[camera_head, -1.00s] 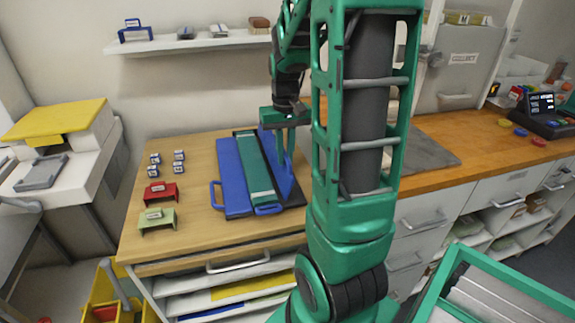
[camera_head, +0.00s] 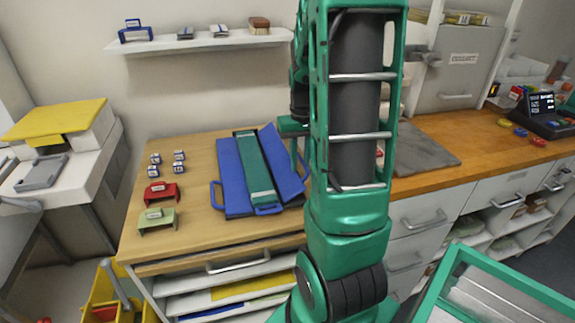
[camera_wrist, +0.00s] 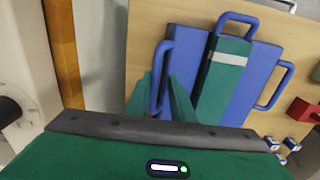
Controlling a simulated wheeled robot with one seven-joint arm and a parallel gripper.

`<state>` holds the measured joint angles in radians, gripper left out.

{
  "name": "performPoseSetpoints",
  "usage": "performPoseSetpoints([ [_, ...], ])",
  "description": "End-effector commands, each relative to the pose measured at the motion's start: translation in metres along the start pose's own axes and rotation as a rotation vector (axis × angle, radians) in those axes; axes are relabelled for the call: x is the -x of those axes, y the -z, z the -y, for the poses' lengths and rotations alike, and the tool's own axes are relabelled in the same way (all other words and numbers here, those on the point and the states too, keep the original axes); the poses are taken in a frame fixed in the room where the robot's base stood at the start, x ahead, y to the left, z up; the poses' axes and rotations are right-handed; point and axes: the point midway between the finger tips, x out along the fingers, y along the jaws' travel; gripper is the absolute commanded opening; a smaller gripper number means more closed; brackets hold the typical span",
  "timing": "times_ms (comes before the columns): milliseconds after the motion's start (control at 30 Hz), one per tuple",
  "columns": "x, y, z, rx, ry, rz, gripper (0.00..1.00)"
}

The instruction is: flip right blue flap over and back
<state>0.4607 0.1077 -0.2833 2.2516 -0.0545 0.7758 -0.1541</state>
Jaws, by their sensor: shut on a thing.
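The folding board lies on the wooden table, with a left blue flap (camera_head: 232,178), a green middle panel (camera_head: 254,165) and a right blue flap (camera_head: 281,165). The right flap is at an angle, its outer side raised toward the right. My gripper (camera_wrist: 160,98) is at the right flap's outer edge, its green fingers on either side of the flap's blue handle (camera_wrist: 163,58) and shut on it. In the head view my arm partly hides the gripper (camera_head: 299,155) and the handle. The middle panel's pale band shows in the wrist view (camera_wrist: 228,58).
A red bracket (camera_head: 161,193), a green bracket (camera_head: 157,219) and several small labelled blocks (camera_head: 179,167) stand left of the board. A grey mat (camera_head: 424,153) lies on the counter to the right. A wall shelf (camera_head: 200,43) is above. The table's front left is clear.

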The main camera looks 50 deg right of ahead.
Motion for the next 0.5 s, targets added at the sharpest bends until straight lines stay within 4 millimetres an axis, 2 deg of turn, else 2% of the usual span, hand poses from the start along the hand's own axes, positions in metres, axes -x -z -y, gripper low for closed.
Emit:
performPoseSetpoints([
  [200, -0.015, 0.000, -0.011, -0.003, 0.000, 0.002, 0.13],
  [233, -0.016, 0.000, -0.011, -0.002, 0.000, 0.001, 0.11],
  [500, -0.032, -0.001, -0.017, 0.000, 0.000, 0.004, 0.11],
])
